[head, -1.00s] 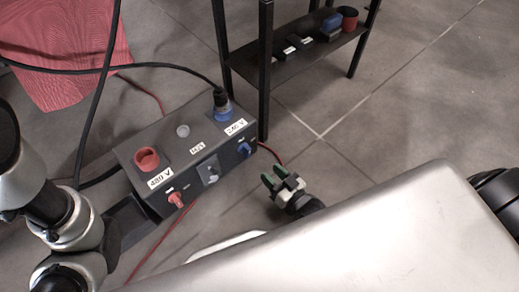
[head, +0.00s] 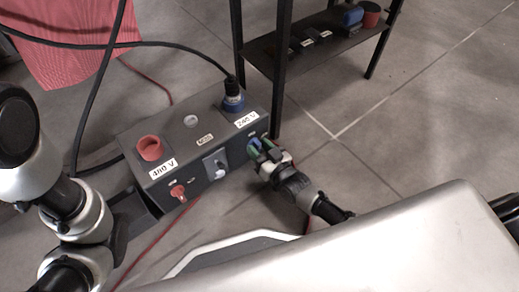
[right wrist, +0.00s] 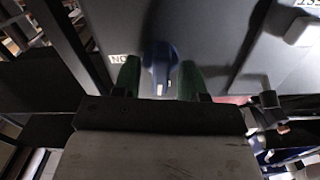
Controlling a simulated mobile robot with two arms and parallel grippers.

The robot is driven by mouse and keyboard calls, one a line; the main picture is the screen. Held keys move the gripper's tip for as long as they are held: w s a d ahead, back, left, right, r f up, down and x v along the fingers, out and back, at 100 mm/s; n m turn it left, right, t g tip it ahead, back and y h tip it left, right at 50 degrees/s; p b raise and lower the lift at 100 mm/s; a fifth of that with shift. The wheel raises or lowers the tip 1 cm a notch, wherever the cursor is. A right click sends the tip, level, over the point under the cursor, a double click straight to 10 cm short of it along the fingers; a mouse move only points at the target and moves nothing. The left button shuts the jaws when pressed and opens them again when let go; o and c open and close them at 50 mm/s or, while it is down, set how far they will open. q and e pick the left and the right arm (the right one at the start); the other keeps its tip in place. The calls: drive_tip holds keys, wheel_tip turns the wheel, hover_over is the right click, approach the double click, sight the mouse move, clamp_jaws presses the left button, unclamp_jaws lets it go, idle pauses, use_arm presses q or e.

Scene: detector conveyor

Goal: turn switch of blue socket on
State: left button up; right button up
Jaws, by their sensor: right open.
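The dark socket box (head: 215,120) stands on the floor. Its blue socket (head: 233,101), labelled 240 V, is on top at the right end with a black plug in it. The blue switch (head: 254,145) is on the front face below that socket. In the right wrist view the blue switch (right wrist: 158,62) sits between the two green fingers, beside a label reading ON. My right gripper (head: 264,149) is open around the switch; I cannot tell whether the fingers touch it. My left arm shows at the left of the head view, but its gripper is not in view.
A red socket (head: 150,148) labelled 480 V, a red switch (head: 178,191) and a grey switch (head: 215,165) are on the same box. A black shelf (head: 300,48) stands close behind the right end. Black cables loop over the left side.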

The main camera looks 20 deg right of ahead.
drive_tip(key=c, duration=0.6)
drive_tip(key=shift+m, duration=0.4)
drive_tip(key=m+p, duration=0.1)
drive_tip(key=m, duration=0.1)
drive_tip(key=shift+d+m, duration=0.1)
drive_tip(key=shift+m, duration=0.2)
drive_tip(key=m, duration=0.2)
drive_tip(key=shift+m, duration=0.4)
drive_tip(key=m, duration=0.4)
drive_tip(key=shift+d+f+m, duration=0.1)
drive_tip(key=shift+f+m, duration=0.1)
drive_tip(key=shift+m, duration=0.1)
drive_tip(key=m+b, duration=0.1)
drive_tip(key=m, duration=0.4)
drive_tip(key=shift+f, duration=0.1)
drive_tip(key=shift+m, duration=0.3)
